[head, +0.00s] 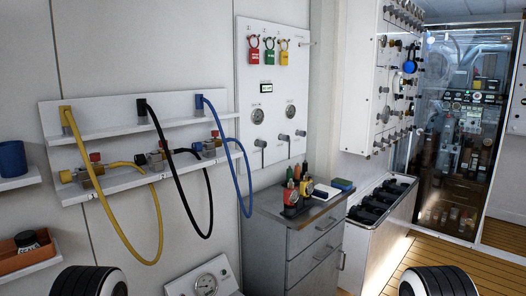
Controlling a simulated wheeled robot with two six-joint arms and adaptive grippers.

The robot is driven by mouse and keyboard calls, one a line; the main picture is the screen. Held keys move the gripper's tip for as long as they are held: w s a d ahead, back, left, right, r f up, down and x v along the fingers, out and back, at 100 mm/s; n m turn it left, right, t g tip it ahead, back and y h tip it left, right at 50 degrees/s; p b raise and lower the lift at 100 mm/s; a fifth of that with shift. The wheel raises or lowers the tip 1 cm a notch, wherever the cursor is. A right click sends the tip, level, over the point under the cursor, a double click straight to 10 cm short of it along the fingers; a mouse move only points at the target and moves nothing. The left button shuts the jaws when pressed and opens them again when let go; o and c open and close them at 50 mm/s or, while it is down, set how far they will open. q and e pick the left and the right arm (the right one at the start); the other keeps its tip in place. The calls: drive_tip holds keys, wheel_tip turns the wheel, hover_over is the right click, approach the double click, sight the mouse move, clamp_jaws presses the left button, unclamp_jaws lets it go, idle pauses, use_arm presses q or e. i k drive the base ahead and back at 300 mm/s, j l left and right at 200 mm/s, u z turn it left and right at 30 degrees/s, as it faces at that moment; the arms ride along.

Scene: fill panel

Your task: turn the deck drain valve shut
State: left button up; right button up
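No valve in view carries a label I can read, so I cannot tell which is the deck drain valve. A white wall panel (276,70) holds gauges, several grey levers or knobs along its lower part, and red, green and yellow tags (269,56) at its top. On a hose rack (125,131) to its left, brass fittings with red knobs (95,157) sit at the hose ends. Two black ribbed parts of my arms show at the bottom left and bottom right edges. Neither gripper's fingers are in view.
A yellow hose (114,220), a black hose (174,165) and a blue hose (238,170) hang in loops from the rack. A grey drawer cabinet (306,247) with bottles stands below the panel. Another gauge panel (362,85) and a glass door are right. Wooden floor (450,270) is clear at right.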

sight(262, 144)
drive_tip(key=i+u, duration=0.1)
drive_tip(key=i+l+u, duration=0.1)
drive_tip(key=u, duration=0.35)
drive_tip(key=l+u, duration=0.65)
drive_tip(key=u, duration=0.25)
drive_tip(key=i, duration=0.05)
